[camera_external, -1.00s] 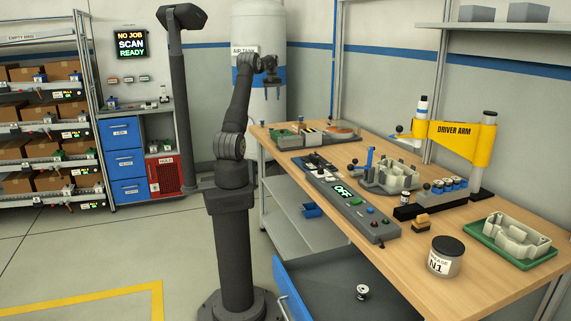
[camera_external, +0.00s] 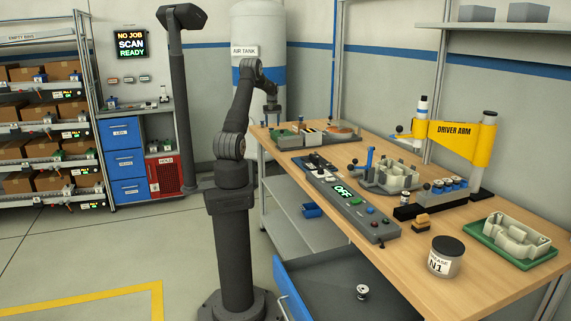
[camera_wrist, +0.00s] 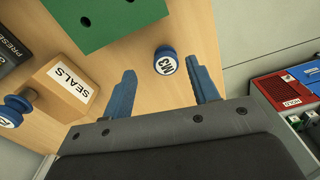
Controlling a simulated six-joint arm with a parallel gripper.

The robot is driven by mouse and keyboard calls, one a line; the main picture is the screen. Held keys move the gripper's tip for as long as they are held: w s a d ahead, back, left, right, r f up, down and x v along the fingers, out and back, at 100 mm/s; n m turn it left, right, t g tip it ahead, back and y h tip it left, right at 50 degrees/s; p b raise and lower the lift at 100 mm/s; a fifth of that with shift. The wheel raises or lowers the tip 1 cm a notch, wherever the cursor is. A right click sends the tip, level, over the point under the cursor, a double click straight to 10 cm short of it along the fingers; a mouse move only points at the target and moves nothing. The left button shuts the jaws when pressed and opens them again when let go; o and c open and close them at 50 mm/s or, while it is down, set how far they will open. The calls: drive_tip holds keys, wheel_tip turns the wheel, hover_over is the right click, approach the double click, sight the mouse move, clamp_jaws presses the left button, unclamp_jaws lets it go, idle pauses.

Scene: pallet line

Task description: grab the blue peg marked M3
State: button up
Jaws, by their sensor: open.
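The blue peg marked M3 (camera_wrist: 165,62) stands on the wooden table in the wrist view, its round white label toward the camera. My gripper (camera_wrist: 160,68) is open, with one blue finger on each side of the peg in the picture. I see no finger touching it, and the height gap is hard to judge. In the external view my gripper (camera_external: 272,108) points down at the far left end of the table (camera_external: 330,240). The peg is too small to make out there.
A wooden box labelled SEALS (camera_wrist: 67,87) lies left of the peg. A green block with holes (camera_wrist: 100,18) is above it in the wrist view. Another blue peg (camera_wrist: 10,117) is at the left edge. The table's edge runs close on the right.

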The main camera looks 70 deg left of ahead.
sight(271, 129)
drive_tip(key=f, duration=0.5)
drive_tip(key=shift+s+a+f, duration=0.1)
drive_tip(key=shift+s+a, duration=0.2)
drive_tip(key=shift+a, duration=0.05)
drive_tip(key=c, duration=1)
